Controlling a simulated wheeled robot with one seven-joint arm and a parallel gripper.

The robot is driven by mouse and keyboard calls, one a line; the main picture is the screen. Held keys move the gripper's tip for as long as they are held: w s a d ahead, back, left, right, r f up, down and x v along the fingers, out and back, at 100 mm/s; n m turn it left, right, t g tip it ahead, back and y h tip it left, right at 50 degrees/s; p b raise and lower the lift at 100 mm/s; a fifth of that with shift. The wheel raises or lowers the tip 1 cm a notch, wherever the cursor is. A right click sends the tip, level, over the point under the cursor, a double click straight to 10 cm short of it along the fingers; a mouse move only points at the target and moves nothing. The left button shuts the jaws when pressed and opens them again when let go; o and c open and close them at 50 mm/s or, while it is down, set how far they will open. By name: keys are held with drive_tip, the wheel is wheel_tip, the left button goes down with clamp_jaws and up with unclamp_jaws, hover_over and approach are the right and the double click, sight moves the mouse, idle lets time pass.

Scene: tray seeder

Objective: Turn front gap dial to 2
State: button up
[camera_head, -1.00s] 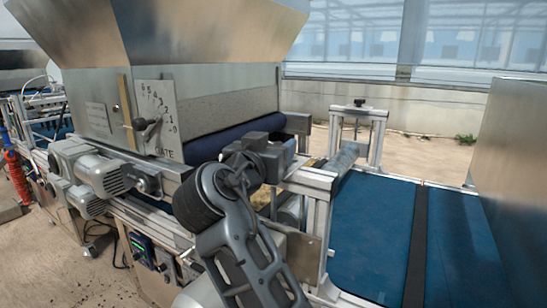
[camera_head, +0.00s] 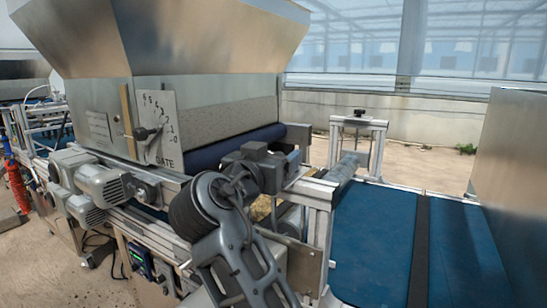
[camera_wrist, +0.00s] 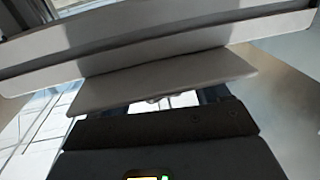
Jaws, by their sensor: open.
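On the hopper's side is a pale dial plate (camera_head: 158,122) with numbers and the word GATE. A black knob with a pointer (camera_head: 142,133) sits at its left edge. The exact number it points to is too small to read, and I cannot make out a label saying front gap. My arm (camera_head: 205,205) rises from the bottom, right of the plate and apart from it. My gripper (camera_head: 262,162) is at its far end, open, with the fingertips not clear. The wrist view shows pale metal plates (camera_wrist: 160,80) close up, above a dark bar.
Grey motors (camera_head: 100,188) jut out below the hopper. A dark blue roller (camera_head: 235,145) lies under the hopper's edge. A metal frame (camera_head: 377,150) with a black knob on top stands beside the blue conveyor belt (camera_head: 375,235). A metal housing (camera_head: 490,145) is at right.

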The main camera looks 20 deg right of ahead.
drive_tip(key=v, duration=0.7)
drive_tip(key=shift+s+a+b, duration=0.25)
drive_tip(key=shift+s+b, duration=0.05)
drive_tip(key=shift+b, duration=0.15)
